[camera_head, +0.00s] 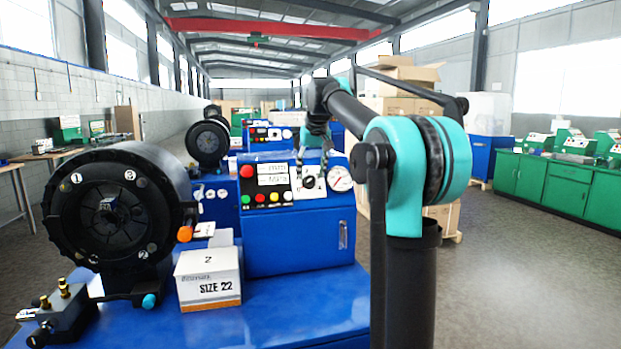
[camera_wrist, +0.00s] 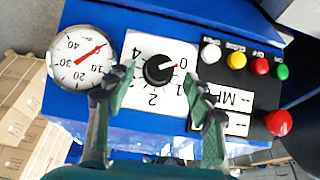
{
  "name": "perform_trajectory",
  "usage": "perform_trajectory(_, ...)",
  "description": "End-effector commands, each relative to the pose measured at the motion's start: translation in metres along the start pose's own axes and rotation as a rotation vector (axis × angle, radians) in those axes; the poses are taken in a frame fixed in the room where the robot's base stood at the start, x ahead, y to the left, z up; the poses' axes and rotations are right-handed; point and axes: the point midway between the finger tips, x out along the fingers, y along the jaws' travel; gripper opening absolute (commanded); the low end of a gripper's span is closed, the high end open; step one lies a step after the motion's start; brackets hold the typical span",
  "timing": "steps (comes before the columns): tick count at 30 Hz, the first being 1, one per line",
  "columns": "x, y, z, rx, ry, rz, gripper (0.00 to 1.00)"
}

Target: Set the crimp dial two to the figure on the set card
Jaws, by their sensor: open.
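The crimp dial is a black round knob (camera_wrist: 158,69) on a white plate with figures from 0 upward. Its red pointer mark points toward the 0. In the head view the dial (camera_head: 309,182) is on the blue machine's panel. My gripper (camera_wrist: 162,82) is open, one finger on each side of the knob; whether they touch it I cannot tell. In the head view my gripper (camera_head: 320,150) hangs just above the dial. A white box (camera_head: 208,277) reads "SIZE 22" with a single figure like 2 or Z above. I cannot make out which item is the set card.
A pressure gauge (camera_wrist: 82,57) sits beside the dial plate. Coloured buttons (camera_wrist: 260,65) and two white display labels (camera_wrist: 236,96) are on the other side. A black crimper head (camera_head: 110,210) stands left on the blue bench. Cardboard boxes (camera_head: 405,85) stand behind.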

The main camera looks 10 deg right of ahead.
Motion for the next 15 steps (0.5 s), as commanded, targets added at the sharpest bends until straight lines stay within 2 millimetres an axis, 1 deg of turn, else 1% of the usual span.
perform_trajectory(1, 0.007, 0.0, 0.0, 0.0, 0.0, 0.0, 0.53)
perform_trajectory(3, 0.015, 0.0, 0.0, 0.0, 0.0, 0.0, 0.53)
perform_trajectory(6, 0.022, 0.0, 0.0, 0.0, 0.0, 0.0, 0.53)
perform_trajectory(10, 0.026, 0.0, 0.0, 0.0, 0.0, 0.0, 0.53)
perform_trajectory(15, 0.026, 0.0, 0.0, 0.0, 0.0, 0.0, 0.53)
